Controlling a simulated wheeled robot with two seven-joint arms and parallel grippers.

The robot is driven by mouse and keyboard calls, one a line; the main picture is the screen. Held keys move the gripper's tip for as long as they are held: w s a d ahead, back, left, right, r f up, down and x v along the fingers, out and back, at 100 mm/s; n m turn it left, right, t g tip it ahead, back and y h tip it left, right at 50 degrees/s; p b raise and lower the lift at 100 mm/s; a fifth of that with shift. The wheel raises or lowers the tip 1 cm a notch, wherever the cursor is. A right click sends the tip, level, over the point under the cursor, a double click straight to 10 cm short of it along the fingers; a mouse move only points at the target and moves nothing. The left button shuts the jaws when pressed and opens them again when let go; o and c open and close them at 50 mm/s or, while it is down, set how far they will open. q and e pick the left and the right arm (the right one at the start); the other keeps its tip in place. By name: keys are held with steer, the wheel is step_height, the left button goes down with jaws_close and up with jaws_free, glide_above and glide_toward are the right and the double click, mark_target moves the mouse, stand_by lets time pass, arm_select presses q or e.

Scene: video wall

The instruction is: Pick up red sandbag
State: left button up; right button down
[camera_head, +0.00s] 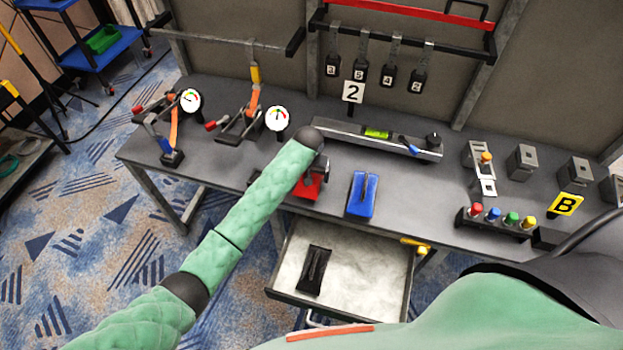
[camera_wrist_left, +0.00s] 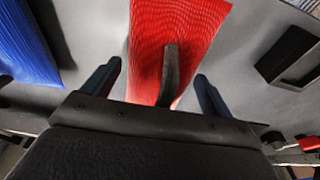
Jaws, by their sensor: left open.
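The red sandbag (camera_head: 310,188) lies on the grey workbench, partly hidden behind my left arm's end in the head view. In the left wrist view the red sandbag (camera_wrist_left: 178,28) fills the upper middle, with its dark strap handle (camera_wrist_left: 169,72) standing up. My left gripper (camera_wrist_left: 158,76) is open, one finger on each side of the handle, with visible gaps; I cannot tell whether the fingers reach its depth. In the head view the gripper is mostly hidden by the arm's end. My right gripper is not in view.
A blue sandbag (camera_head: 362,195) lies just right. A black sandbag (camera_head: 315,269) lies in the open drawer (camera_head: 365,292) below the bench edge. A level (camera_head: 350,133) lies behind. Clamps and gauges (camera_head: 190,100) stand left; a rack of coloured knobs (camera_head: 495,220) stands right.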

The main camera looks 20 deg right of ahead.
arm_select(q)
steer(key=shift+c, duration=0.3)
steer(key=c, duration=1.8)
steer(key=shift+w+r, duration=0.1)
jaws_close()
